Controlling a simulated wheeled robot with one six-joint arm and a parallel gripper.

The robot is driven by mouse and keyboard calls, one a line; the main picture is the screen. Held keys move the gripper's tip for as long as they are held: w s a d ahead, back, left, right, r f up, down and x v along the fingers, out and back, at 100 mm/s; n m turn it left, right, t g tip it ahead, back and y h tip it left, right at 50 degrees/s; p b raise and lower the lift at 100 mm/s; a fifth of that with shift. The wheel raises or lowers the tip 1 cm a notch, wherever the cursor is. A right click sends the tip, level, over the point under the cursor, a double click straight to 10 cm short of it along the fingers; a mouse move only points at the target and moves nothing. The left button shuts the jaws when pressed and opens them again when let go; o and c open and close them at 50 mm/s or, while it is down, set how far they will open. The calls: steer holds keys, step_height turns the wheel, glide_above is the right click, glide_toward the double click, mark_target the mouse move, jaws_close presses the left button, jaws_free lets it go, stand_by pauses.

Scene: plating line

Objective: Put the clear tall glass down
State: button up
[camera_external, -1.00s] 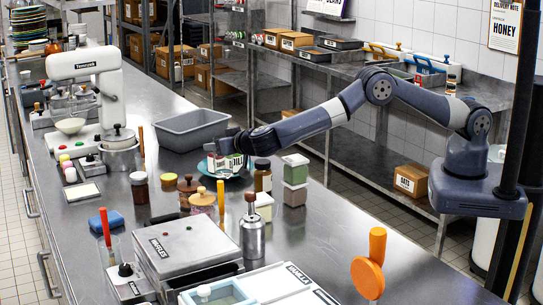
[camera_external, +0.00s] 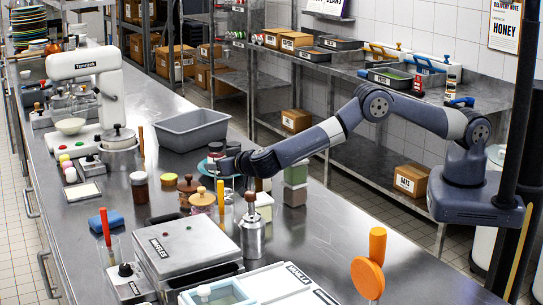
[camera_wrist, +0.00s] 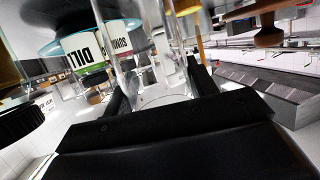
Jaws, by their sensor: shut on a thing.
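The clear tall glass (camera_wrist: 165,98) is between my gripper's fingers (camera_wrist: 160,85) in the wrist view, its round base seen through clear walls. In the external view my gripper (camera_external: 222,166) is low over the steel counter, beside the teal plate (camera_external: 205,168). The glass is hard to make out there, and I cannot tell whether its base touches the counter. Labelled cans (camera_external: 215,150) stand on the plate behind my gripper, and show in the wrist view (camera_wrist: 85,52).
A grey tub (camera_external: 190,130) is behind.

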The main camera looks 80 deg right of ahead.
steer(key=shift+f+b, duration=0.35)
steer(key=shift+f, duration=0.2)
steer(key=o, duration=1.5)
step_height(320, 180, up, 10)
steer(key=b, duration=0.2)
steer(key=shift+f, duration=0.1)
step_height(320, 180, down, 10)
steer(key=shift+r+p, duration=0.15)
steer(key=shift+p, duration=0.9)
steer(key=shift+r, duration=0.4)
steer(key=shift+f, duration=0.15)
